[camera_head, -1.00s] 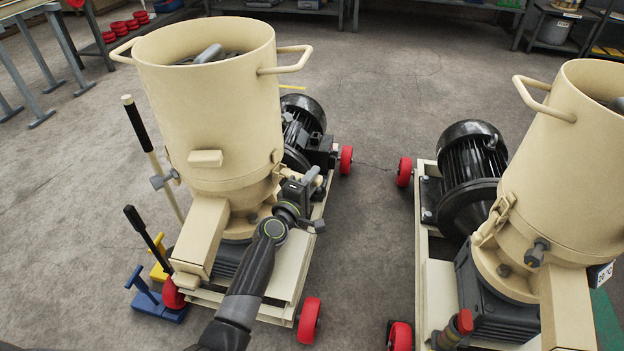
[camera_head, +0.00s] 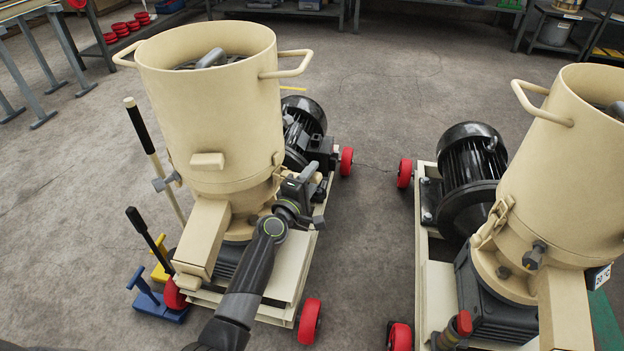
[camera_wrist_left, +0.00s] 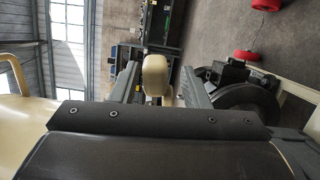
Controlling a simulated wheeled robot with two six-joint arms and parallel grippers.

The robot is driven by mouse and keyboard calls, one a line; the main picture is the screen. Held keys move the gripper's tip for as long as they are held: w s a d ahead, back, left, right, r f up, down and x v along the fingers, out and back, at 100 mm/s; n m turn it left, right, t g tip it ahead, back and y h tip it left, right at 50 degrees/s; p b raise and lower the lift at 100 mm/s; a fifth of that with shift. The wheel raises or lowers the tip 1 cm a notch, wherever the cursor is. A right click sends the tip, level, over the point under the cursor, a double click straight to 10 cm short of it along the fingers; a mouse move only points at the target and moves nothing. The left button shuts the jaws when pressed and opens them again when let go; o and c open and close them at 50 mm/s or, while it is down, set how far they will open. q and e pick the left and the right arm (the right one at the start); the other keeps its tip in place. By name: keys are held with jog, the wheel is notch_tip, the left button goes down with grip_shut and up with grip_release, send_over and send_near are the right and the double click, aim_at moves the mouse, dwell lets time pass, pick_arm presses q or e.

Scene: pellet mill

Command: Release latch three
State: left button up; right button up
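The left pellet mill has a cream hopper (camera_head: 210,120) clamped on a cream lower housing. My left gripper (camera_head: 312,178) is at the right side of that housing, just below the hopper. In the left wrist view its two fingers (camera_wrist_left: 158,88) stand apart, with a cream rounded latch handle (camera_wrist_left: 156,72) between them. I see gaps beside the handle, so the gripper looks open around it. In the head view the gripper hides this latch. I cannot read any latch number. My right gripper is not in view.
A second pellet mill (camera_head: 568,160) stands on the right, with a cream latch (camera_head: 492,222) on its side. A black motor (camera_head: 303,125) sits behind the left mill. A blue stand (camera_head: 158,306) is at its front left. Floor between the mills is clear.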

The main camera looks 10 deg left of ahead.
pick_arm(q)
jog(key=shift+s+f, duration=0.1)
jog(key=shift+f, duration=0.05)
jog(key=shift+s+a, duration=0.1)
jog(key=shift+s, duration=0.15)
jog(key=v, duration=1.6)
jog(key=shift+s, duration=0.35)
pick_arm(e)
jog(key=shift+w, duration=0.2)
